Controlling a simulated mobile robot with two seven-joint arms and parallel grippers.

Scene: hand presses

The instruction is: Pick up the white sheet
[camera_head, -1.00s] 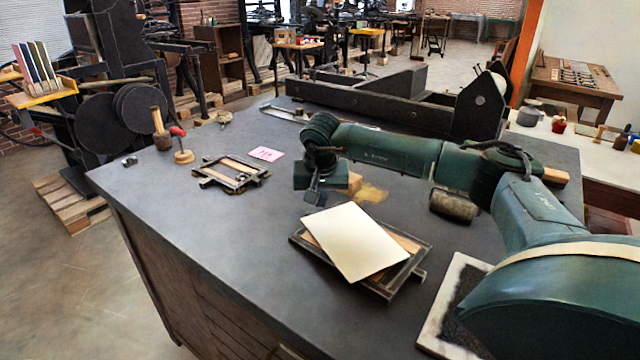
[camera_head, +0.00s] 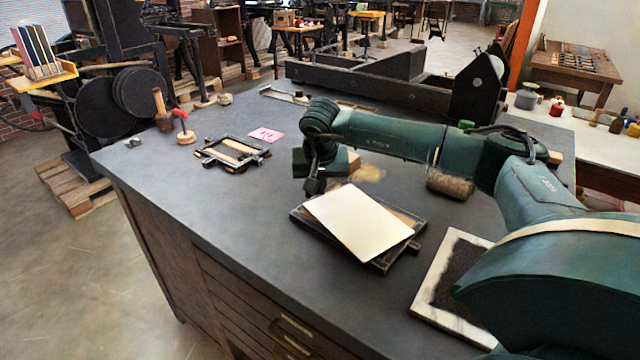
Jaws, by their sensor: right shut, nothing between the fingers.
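The white sheet (camera_head: 357,222) lies at an angle on a dark frame with a wooden inside (camera_head: 385,264), near the middle of the dark worktop. My right gripper (camera_head: 314,187) points down at the sheet's far left corner. Its fingers are shut and empty, close above or beside that corner; I cannot tell whether they touch it. My left gripper is not in view.
A smaller frame (camera_head: 235,152), a pink card (camera_head: 265,134) and a red-handled tool (camera_head: 184,130) stand at the left of the worktop (camera_head: 240,215). A dark, white-rimmed slab (camera_head: 432,300) lies at the front right. A long black press bed (camera_head: 390,90) spans the back.

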